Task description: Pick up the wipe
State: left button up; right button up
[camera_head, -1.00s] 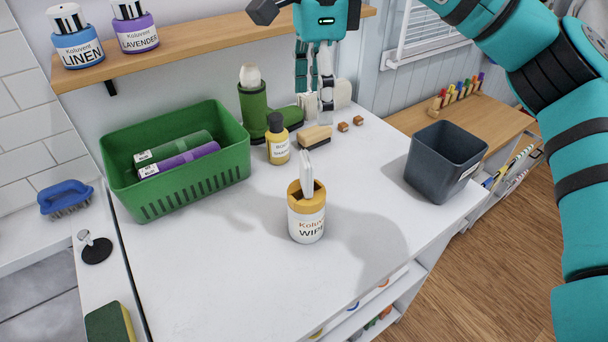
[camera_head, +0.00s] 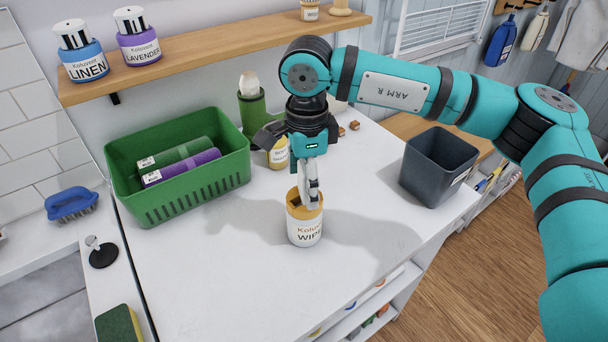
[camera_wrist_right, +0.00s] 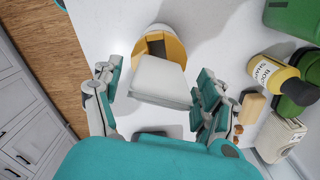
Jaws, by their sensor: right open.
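The wipe (camera_wrist_right: 160,84) is a white, flat piece that sticks up from the yellow-topped canister (camera_head: 305,229) labelled "WIPE". In the right wrist view the canister's yellow rim (camera_wrist_right: 172,45) shows behind the wipe. My right gripper (camera_head: 310,192) is directly above the canister, pointing down, and hides most of the wipe in the head view. In the right wrist view its two fingers (camera_wrist_right: 156,94) are apart, one on each side of the wipe, with the wipe between them. My left gripper is not in view.
A green basket (camera_head: 187,200) with rolls stands to the left. A dark grey bin (camera_head: 437,168) stands to the right. A yellow bottle (camera_head: 278,153) and a green boot-like item (camera_head: 252,108) are behind. The white counter (camera_head: 230,270) is clear in front.

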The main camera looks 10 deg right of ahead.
jog(key=shift+f, duration=0.75)
jog(key=c, duration=1)
jog(key=shift+o, duration=0.2)
jog(key=shift+r, duration=0.15)
jog(key=shift+r, duration=0.25)
jog(key=r+b, duration=0.2)
jog(key=shift+s+r, duration=0.3)
jog(key=shift+s, duration=0.05)
jog(key=s+a+b, duration=0.1)
jog(key=s+b, duration=0.1)
jog(key=s, duration=0.5)
jog(key=s+a+r+b, duration=0.1)
jog(key=s+b, duration=0.1)
jog(key=s, duration=0.6)
jog(key=shift+a+r, duration=0.25)
jog(key=shift+r, duration=0.05)
jog(key=shift+s, duration=0.1)
